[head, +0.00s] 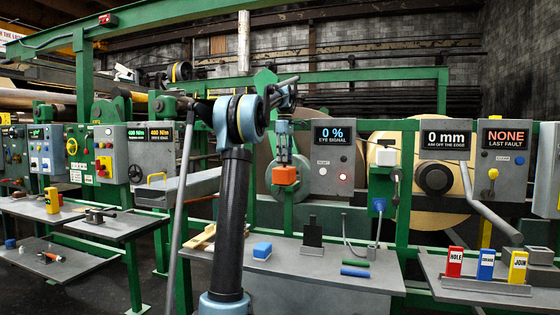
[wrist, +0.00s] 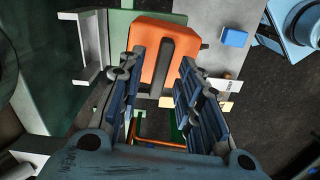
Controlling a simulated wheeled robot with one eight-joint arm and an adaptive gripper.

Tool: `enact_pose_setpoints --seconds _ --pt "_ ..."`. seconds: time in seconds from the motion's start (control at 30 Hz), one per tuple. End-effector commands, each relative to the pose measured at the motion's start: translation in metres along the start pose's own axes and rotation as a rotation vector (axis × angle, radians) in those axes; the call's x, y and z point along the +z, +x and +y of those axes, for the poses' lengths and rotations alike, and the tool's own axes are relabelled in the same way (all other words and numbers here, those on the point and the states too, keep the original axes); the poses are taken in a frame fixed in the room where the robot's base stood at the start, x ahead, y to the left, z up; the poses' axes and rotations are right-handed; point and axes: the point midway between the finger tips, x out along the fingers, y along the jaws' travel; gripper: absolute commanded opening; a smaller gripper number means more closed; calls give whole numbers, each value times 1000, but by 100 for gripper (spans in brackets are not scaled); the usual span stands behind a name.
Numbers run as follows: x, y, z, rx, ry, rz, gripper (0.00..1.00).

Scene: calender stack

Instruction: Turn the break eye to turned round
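An orange block (head: 285,175), which I take to be the break eye, is just under my gripper (head: 283,155), left of the EYE SIGNAL panel (head: 332,160). The panel's screen reads 0 %.
A grey bench (head: 330,280) below holds a blue block (head: 262,250), a dark upright plate (head: 312,232) and small green and blue cylinders. A large roll (head: 440,185) stands behind the panels. A green post (head: 403,200) rises to the right.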

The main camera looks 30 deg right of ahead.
Motion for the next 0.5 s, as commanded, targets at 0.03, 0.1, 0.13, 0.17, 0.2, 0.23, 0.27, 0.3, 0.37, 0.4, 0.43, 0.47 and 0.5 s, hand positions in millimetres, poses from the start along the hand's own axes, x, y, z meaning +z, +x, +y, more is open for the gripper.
enact_pose_setpoints --seconds 0.03,0.1,0.13,0.17,0.2,0.23,0.27,0.3,0.37,0.4,0.43,0.47,0.5 --pt "1 4 0 0 1 0 32" --pt "2 8 1 0 3 0 32" --pt "2 9 1 0 3 0 32" --pt "3 9 1 0 3 0 32" --pt "3 10 1 0 4 0 32" --pt "3 10 1 0 4 0 32" --pt "3 11 1 0 4 0 32" --pt "4 11 1 0 4 0 32" --pt "4 11 1 0 4 0 32" --pt "4 11 1 0 5 0 32" --pt "4 11 1 0 5 0 32" --pt "4 10 1 0 5 0 32" --pt "4 10 1 0 5 0 23"
